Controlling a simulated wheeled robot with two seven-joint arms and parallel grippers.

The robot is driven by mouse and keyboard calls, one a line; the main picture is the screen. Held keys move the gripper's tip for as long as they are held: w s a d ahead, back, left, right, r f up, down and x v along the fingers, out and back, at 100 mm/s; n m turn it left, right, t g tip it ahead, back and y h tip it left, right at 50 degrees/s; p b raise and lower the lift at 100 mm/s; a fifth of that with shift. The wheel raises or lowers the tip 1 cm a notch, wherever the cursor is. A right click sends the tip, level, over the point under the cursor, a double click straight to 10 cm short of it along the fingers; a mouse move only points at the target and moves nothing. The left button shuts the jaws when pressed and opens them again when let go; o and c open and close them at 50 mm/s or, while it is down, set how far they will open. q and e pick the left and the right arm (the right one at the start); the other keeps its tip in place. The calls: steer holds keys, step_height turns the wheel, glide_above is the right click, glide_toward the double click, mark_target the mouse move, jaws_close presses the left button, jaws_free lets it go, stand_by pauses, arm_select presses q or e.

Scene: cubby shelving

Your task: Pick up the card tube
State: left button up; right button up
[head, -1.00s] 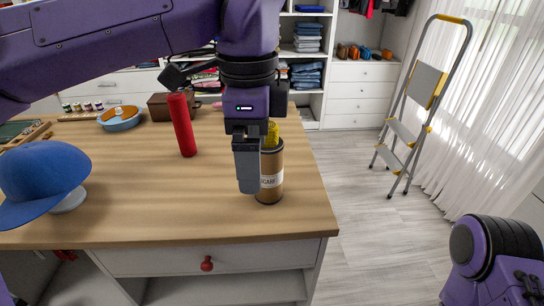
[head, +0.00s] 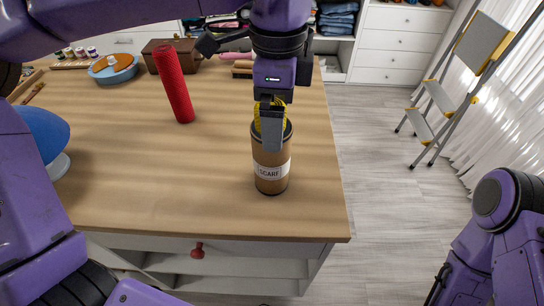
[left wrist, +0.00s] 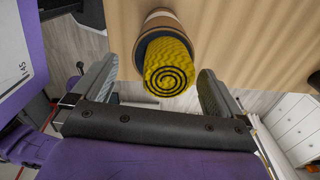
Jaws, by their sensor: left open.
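The card tube (head: 271,178) is a brown upright cylinder with a dark rim and a white label, standing on the wooden worktop near its right end. A yellow patterned roll (head: 262,122) sticks out of its open top. In the left wrist view, the roll (left wrist: 168,68) shows end-on in front of the tube (left wrist: 157,22). My left gripper (head: 272,140) is at the tube's top, its finger hiding part of the roll and rim. In the left wrist view, its open fingers (left wrist: 158,78) lie on either side of the roll, apart from it. My right gripper is not in view.
A red cylinder (head: 173,85) stands left of the tube. Behind are a brown box (head: 170,55) and a blue dish (head: 113,72). A blue cap (head: 42,135) is at the left. The worktop's right edge is close to the tube; a stepladder (head: 450,105) stands beyond.

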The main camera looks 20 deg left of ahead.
mark_target(272, 158)
arm_select(q)
steer(key=f, duration=0.2)
steer(key=a+f, duration=0.1)
steer(key=f, duration=0.1)
steer(key=shift+f, duration=0.15)
steer(key=shift+c, duration=0.3)
steer(key=c, duration=1.3)
